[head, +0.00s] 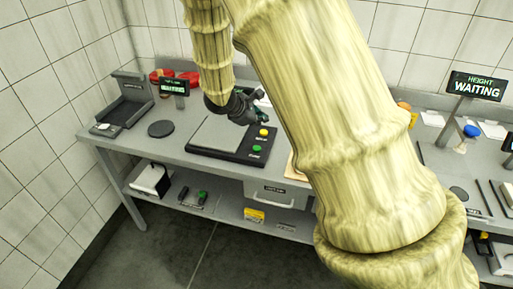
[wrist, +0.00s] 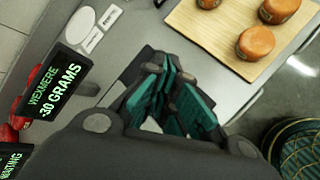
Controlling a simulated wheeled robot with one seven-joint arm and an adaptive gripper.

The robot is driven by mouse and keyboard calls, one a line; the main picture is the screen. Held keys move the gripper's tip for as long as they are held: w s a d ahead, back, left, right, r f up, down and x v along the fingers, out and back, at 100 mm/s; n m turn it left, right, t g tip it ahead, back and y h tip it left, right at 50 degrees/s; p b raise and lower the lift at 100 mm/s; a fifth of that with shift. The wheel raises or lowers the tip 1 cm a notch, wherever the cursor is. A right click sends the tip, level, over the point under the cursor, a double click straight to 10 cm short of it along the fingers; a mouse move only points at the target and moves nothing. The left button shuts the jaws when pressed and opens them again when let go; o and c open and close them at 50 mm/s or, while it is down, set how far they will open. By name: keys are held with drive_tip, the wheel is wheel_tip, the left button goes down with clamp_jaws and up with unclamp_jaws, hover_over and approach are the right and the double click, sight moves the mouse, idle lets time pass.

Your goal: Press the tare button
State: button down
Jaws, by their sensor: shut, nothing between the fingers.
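A flat black scale (head: 225,152) with a grey plate (head: 218,133) sits on the bench in the head view. A yellow button (head: 264,132) and a green button (head: 257,149) are on its right side; their labels are too small to read, so I cannot tell which is tare. My gripper (head: 262,116) is shut and empty, above the scale's back right corner, close behind the yellow button. In the wrist view its teal fingers (wrist: 176,100) hide the buttons. A display (wrist: 55,85) there reads WEXMERE -30 GRAMS.
A wooden board (wrist: 212,40) with orange cheese wheels (wrist: 262,42) lies near the gripper. A WAITING display (head: 173,87) and a dark tray device (head: 126,98) stand at the left. A HEIGHT WAITING sign (head: 476,87) is at the right. A black disc (head: 161,128) lies left of the scale.

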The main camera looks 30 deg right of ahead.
drive_tip(key=shift+f, duration=0.15)
drive_tip(key=b, duration=0.5)
hover_over(259, 149)
wheel_tip(259, 149, down, 7)
drive_tip(key=shift+w+f, duration=0.1)
drive_tip(key=shift+f+b, duration=0.7)
drive_tip(key=shift+b, duration=0.1)
drive_tip(key=shift+f, duration=0.2)
idle(0.5)
drive_tip(key=shift+f+b, duration=0.25)
drive_tip(key=shift+b, duration=0.25)
drive_tip(key=shift+f+b, duration=0.35)
drive_tip(key=shift+b, duration=0.1)
idle(0.7)
drive_tip(key=shift+r, duration=0.2)
drive_tip(key=shift+r+p, duration=0.55)
drive_tip(key=shift+r, duration=0.1)
